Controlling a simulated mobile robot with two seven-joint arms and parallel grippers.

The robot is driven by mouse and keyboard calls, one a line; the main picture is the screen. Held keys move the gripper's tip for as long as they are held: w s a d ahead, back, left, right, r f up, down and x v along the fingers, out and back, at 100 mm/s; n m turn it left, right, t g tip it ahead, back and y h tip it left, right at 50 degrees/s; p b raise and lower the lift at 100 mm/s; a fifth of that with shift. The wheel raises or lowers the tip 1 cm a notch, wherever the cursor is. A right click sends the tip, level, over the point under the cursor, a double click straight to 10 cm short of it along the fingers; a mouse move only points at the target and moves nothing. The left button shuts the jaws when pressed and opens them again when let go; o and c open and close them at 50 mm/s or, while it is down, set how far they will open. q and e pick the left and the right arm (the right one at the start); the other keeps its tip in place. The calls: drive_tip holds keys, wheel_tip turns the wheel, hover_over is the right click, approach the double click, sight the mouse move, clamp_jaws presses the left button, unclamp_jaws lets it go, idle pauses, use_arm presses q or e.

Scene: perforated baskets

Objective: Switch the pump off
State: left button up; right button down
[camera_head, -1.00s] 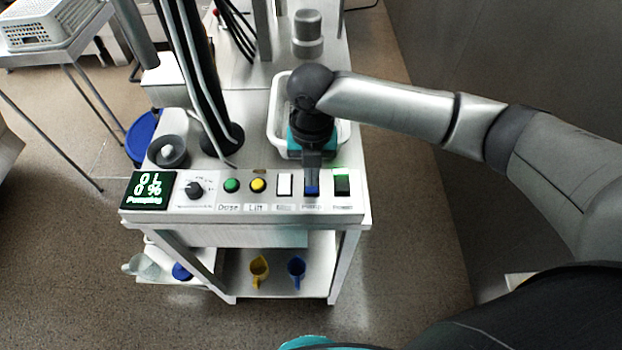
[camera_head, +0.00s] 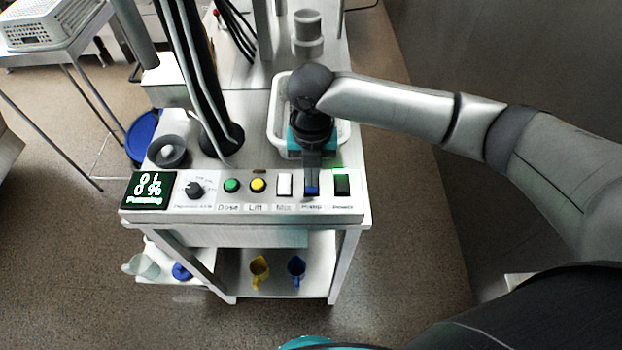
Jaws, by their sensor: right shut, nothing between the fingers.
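The control panel (camera_head: 215,209) runs along the front of a white cart. Its blue pump switch (camera_head: 312,190) sits between the white mix switch (camera_head: 284,185) and the green-lit power switch (camera_head: 342,185). My right gripper (camera_head: 312,184) is shut and empty, pointing down at the pump switch and hiding its upper part. Its fingertips are at the switch; I cannot tell whether they press it. The display (camera_head: 149,190) reads "0 L", "0 %" and "Pumping". My left gripper is not in view.
The dose button (camera_head: 232,185), lift button (camera_head: 258,185) and a knob (camera_head: 194,190) lie left of the switches. A white tub (camera_head: 277,128) stands behind my gripper. Yellow (camera_head: 259,268) and blue (camera_head: 297,267) jugs stand on the lower shelf.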

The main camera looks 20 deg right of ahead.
drive_tip(key=shift+f+b, duration=0.4)
drive_tip(key=shift+f, duration=0.55)
idle(0.7)
wheel_tip(320, 180, up, 7)
drive_tip(key=p, duration=0.8)
idle(0.6)
